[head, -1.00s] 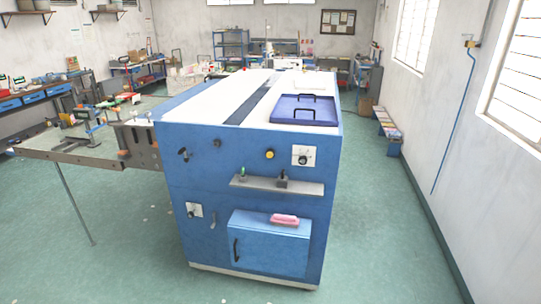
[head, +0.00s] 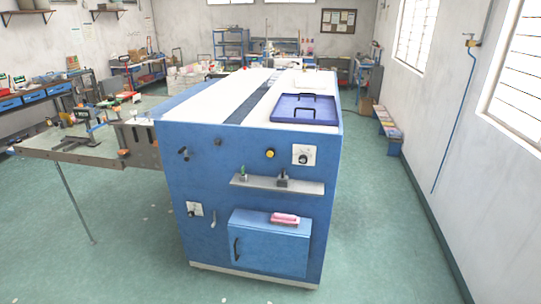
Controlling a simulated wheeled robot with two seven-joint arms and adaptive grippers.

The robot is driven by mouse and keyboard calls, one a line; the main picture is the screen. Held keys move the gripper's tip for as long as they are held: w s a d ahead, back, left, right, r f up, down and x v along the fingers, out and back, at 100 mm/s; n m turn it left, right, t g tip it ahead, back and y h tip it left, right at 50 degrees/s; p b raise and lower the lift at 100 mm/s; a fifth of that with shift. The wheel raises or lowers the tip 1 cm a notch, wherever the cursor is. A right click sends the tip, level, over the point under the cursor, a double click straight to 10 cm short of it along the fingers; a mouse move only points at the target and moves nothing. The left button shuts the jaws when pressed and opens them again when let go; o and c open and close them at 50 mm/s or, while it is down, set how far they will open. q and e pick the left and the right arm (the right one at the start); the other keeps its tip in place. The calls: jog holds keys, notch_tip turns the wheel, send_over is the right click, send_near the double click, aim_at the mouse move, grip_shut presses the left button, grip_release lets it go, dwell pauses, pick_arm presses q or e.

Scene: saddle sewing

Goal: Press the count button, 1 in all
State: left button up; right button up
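A large blue machine cabinet (head: 215,235) with a white top stands in the middle of the head view. A round yellow button (head: 270,153) sits on its front face, left of a white plate with a dark knob (head: 304,155). A second white plate with a dark knob (head: 194,210) is lower left. No label can be read, so I cannot tell for sure which control is the count button. Neither of my grippers is in view.
A narrow grey shelf (head: 310,188) with small items juts from the front face below the button. A pink object (head: 285,219) lies on a blue box (head: 268,255) lower down. A grey workbench (head: 85,155) adjoins at left. The green floor is clear in front and right.

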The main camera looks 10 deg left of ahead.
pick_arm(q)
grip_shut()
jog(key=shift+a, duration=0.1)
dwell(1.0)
